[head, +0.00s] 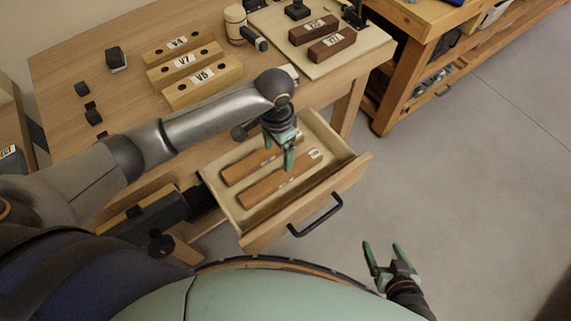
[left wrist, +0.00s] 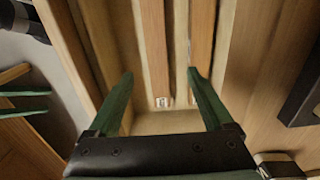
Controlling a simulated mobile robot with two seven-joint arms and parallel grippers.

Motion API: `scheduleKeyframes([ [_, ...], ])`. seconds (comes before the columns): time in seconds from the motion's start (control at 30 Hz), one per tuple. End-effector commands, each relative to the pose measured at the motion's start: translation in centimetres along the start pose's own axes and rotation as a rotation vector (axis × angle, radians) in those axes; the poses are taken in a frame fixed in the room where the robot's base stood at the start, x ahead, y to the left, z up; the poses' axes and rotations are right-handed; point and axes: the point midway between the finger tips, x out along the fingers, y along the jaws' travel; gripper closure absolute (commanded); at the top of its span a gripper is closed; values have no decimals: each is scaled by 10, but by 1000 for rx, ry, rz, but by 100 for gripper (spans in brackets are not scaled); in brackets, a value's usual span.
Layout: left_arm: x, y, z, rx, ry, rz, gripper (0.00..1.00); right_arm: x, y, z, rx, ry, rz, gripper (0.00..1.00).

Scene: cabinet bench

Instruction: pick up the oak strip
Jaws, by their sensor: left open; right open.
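Two brown wooden strips lie side by side in the open drawer: a nearer one (head: 268,189) and a farther one (head: 240,170), each with a small label too small to read. I cannot tell by label which is the oak strip. My left gripper (head: 281,153) is open and empty, pointing down over the labelled ends. In the left wrist view, its fingertips (left wrist: 160,74) appear either side of the nearer strip (left wrist: 154,45); the right finger overlaps the farther strip (left wrist: 202,35). Contact is not visible. My right gripper (head: 384,252) is open and empty, out over the floor.
The drawer (head: 262,237) has raised walls and a black handle (head: 316,215). The bench above holds several labelled wooden blocks (head: 203,86), a wooden mallet (head: 240,28) and a pale board (head: 352,57) with dark red blocks. Grey floor is clear to the right.

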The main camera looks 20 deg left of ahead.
Motion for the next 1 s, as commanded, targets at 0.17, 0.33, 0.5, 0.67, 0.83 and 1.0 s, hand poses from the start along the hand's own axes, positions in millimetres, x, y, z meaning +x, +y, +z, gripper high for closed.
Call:
scheduleKeyframes([
  [0.17,36,1,1,0,-4,1,15,4,0,8,2,-7,-1,18],
  [0.33,59,1,0,0,-1,1,15,6,0,12,2,-9,-1,18],
  [0.5,70,2,0,1,-1,0,15,7,0,13,2,-9,-1,18],
  [0.67,94,5,-1,1,-3,0,15,10,0,17,2,-9,-1,18],
  [0.83,114,5,-1,0,-2,0,15,12,0,19,2,-9,-2,18],
  [1.0,117,5,-2,1,1,-1,15,12,0,19,2,-8,-2,18],
])
